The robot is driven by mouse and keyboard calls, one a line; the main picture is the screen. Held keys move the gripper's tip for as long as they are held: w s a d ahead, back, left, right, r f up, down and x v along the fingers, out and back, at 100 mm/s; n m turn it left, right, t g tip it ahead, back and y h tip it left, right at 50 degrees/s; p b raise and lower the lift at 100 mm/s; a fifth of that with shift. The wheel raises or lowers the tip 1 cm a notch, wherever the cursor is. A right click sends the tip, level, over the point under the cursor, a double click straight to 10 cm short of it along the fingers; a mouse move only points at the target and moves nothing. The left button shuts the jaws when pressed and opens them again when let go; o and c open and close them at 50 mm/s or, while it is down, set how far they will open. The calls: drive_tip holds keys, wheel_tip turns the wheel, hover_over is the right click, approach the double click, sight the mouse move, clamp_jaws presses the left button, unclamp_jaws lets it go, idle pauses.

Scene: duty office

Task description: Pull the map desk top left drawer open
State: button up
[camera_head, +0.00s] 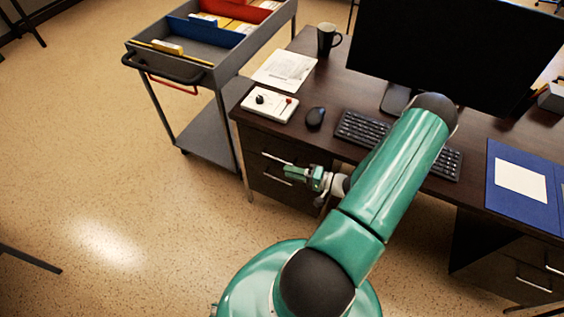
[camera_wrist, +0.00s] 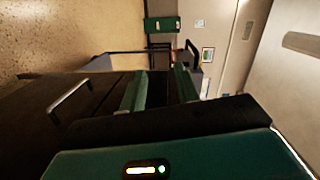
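The map desk (camera_head: 330,88) is dark brown. Its left drawer unit (camera_head: 258,138) stands under the left end, with the top left drawer's metal bar handle (camera_head: 277,158) above a lower handle (camera_head: 278,181). The top drawer looks shut. My green gripper (camera_head: 290,171) is in front of this unit, close to the top handle; whether they touch cannot be told. In the wrist view my gripper (camera_wrist: 161,90) has its two fingers apart, with a dark gap between them. A drawer handle (camera_wrist: 70,100) shows left of the fingers. I cannot make out a handle between the fingers.
A grey cart (camera_head: 215,70) with file trays stands just left of the desk. A mouse (camera_head: 315,117), keyboard (camera_head: 362,129), mug (camera_head: 327,40), monitor (camera_head: 450,45) and blue folder (camera_head: 522,190) are on the desk. The floor (camera_head: 120,190) at left is clear.

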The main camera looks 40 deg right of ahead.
drive_tip(key=s+d+f+m+t+h, duration=0.35)
drive_tip(key=f+m+h, duration=0.25)
drive_tip(key=f+h, duration=0.3)
drive_tip(key=w, duration=0.4)
drive_tip(key=w+r, duration=0.1)
drive_tip(key=w, duration=0.8)
drive_tip(key=shift+d+r, duration=0.25)
drive_tip(key=shift+d, duration=0.05)
drive_tip(key=shift+y, duration=0.4)
clamp_jaws()
